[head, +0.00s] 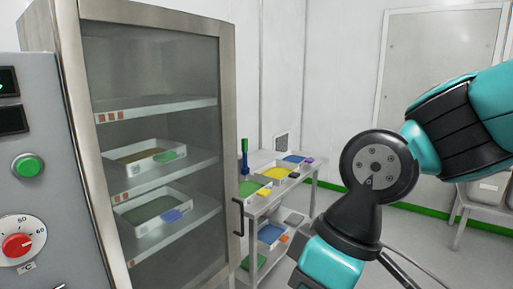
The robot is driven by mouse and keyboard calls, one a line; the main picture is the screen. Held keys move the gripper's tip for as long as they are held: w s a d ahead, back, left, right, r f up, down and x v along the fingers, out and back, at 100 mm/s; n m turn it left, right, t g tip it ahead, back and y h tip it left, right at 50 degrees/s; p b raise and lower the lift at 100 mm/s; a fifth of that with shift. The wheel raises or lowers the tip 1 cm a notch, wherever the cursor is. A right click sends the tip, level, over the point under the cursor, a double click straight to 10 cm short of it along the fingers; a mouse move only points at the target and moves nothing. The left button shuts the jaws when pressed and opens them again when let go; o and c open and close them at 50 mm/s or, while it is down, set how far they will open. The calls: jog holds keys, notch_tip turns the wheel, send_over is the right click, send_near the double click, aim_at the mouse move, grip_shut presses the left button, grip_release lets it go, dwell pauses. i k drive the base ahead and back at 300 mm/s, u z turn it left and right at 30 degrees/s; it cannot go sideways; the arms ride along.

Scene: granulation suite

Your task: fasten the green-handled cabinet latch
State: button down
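A steel-framed cabinet (228,90) with a glass door fills the left half of the head view. A black pull handle (238,216) is on the door's right edge. A slim upright piece (244,160), green on top and blue below, shows just right of the door frame. I cannot tell whether it is the latch on the cabinet or something standing on the bench behind. The door looks shut or nearly so. My arm crosses the right side, and my gripper is below the picture, out of view.
Trays (160,222) sit on shelves inside the cabinet. A control panel with a green button (27,167) and red dial (17,245) stands at left. A bench (262,205) with coloured trays is behind the cabinet's right edge. A steel table (455,215) stands far right.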

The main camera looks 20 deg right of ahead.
aim_at(245, 171)
jog(key=k, duration=1.05)
jog(key=z, duration=0.5)
jog(key=i, duration=1.75)
jog(key=u, duration=0.85)
